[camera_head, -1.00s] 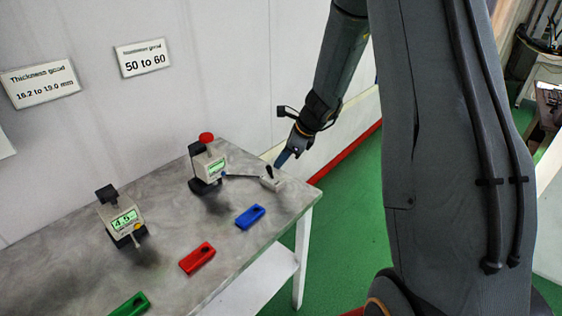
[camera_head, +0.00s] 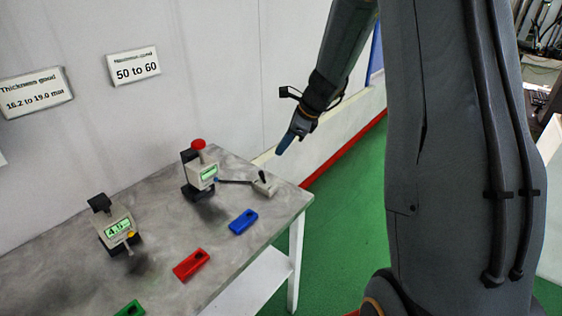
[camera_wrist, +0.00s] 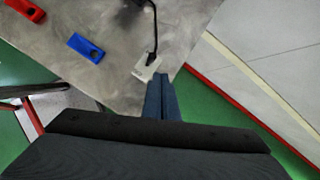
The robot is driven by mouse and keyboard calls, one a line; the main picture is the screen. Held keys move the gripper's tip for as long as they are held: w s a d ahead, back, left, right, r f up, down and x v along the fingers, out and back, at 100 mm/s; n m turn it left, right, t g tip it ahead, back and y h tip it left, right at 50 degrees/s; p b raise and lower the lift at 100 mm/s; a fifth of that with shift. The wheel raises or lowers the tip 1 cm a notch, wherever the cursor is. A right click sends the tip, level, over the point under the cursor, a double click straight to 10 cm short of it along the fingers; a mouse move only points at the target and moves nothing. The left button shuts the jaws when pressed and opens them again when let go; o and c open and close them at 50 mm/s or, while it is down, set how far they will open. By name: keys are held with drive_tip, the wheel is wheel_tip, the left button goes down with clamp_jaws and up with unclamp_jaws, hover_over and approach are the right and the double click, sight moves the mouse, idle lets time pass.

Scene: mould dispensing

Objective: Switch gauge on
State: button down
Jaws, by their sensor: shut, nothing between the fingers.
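A gauge with a red knob (camera_head: 201,173) stands upright at the table's back edge in the head view; its small screen is lit green. A cable joins it to a pale switch box (camera_head: 264,186) with a black lever, near the table's right end. The box also shows in the wrist view (camera_wrist: 146,68). A second gauge (camera_head: 116,231) with a lit green readout stands at the left. My gripper (camera_head: 280,151) has its blue fingers shut and empty, above and apart from the switch box. In the wrist view the fingers (camera_wrist: 160,98) point toward the box.
A blue block (camera_head: 243,222), a red block (camera_head: 191,264) and a green block (camera_head: 130,309) lie along the front of the grey table (camera_head: 222,255). Two signs hang on the wall behind. Green floor lies right of the table.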

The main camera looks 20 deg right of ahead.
drive_tip(key=r, duration=0.2)
drive_tip(key=w+r, duration=0.1)
drive_tip(key=r, duration=0.1)
drive_tip(key=shift+r+b, duration=0.35)
drive_tip(key=shift+b, duration=0.05)
drive_tip(key=s+a+f+n+g+h+b, duration=0.1)
drive_tip(key=s+a+f+n, duration=0.1)
drive_tip(key=s+n, duration=0.6)
drive_tip(key=s+a+f+n+g+h+b, duration=0.1)
drive_tip(key=s+a+f+n, duration=0.1)
drive_tip(key=s+n, duration=0.6)
drive_tip(key=s+a+f+n+h+b, duration=0.1)
drive_tip(key=s+f+n, duration=0.3)
drive_tip(key=s+n, duration=0.4)
drive_tip(key=s+a+h, duration=0.1)
drive_tip(key=s, duration=0.1)
drive_tip(key=shift+s+a+g, duration=0.15)
drive_tip(key=shift+s+g, duration=0.2)
drive_tip(key=shift+g, duration=0.05)
